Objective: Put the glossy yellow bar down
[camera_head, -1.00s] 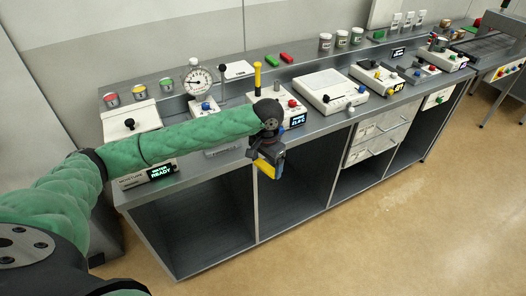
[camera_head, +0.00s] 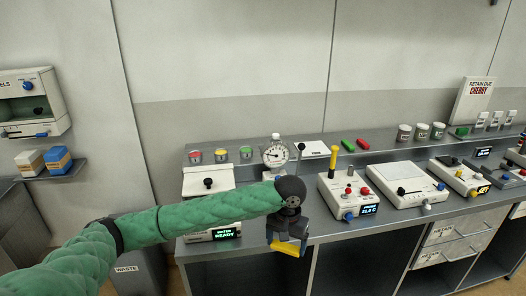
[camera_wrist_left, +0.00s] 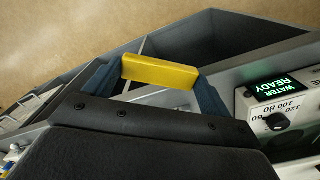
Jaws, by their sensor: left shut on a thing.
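The glossy yellow bar (camera_head: 285,248) is held in my left gripper (camera_head: 287,240), in front of the bench's front edge in the head view. In the left wrist view the yellow bar (camera_wrist_left: 160,71) spans between the two blue-grey fingertips, which are shut on it. The bar is apart from the bench, with the floor and the open bench compartments behind it. My right gripper is not in view.
The bench top (camera_head: 330,228) carries a white box with a "WATER READY" display (camera_head: 225,233), a round dial gauge (camera_head: 275,155) and several button consoles. A yellow-handled lever (camera_head: 333,158) stands right of my gripper. A wall shelf (camera_head: 60,172) with two small boxes is at the left.

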